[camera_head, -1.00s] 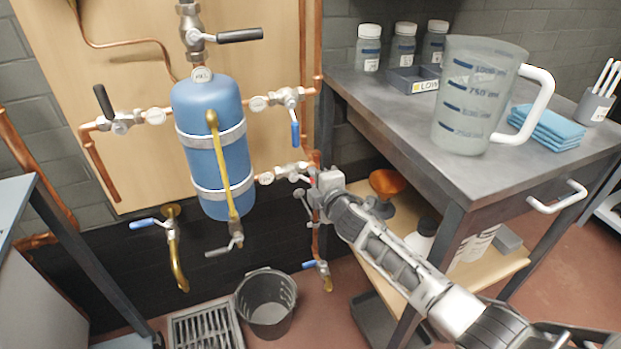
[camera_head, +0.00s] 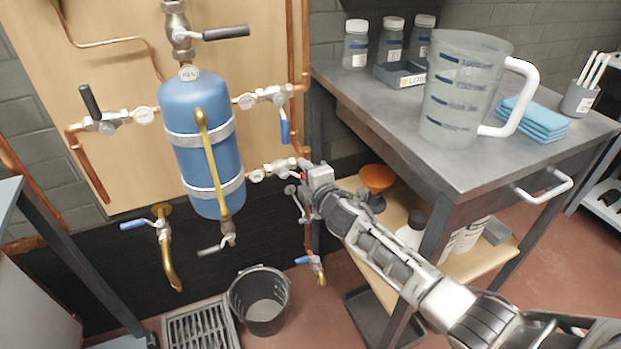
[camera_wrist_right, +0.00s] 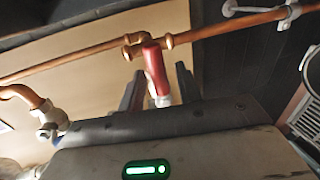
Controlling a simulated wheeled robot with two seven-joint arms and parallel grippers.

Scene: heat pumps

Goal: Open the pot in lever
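The blue pot (camera_head: 190,107) is strapped to the wooden panel. A pipe valve (camera_head: 280,167) sits at its lower right, and a trace of red shows there beside my right gripper (camera_head: 303,190). In the right wrist view a red lever (camera_wrist_right: 156,72) hangs from a copper pipe fitting. It lies between the two fingers of my right gripper (camera_wrist_right: 160,88), which are apart, with a gap visible on each side. The lever's lower end is partly hidden by the gripper body. I cannot read a label on this valve. My left gripper is not in view.
Other valves have black handles (camera_head: 226,32) or blue handles (camera_head: 285,131). A dark bucket (camera_head: 262,318) and a floor drain (camera_head: 200,325) are below. A metal table (camera_head: 385,115) with a measuring jug (camera_head: 455,85) stands close to my right arm.

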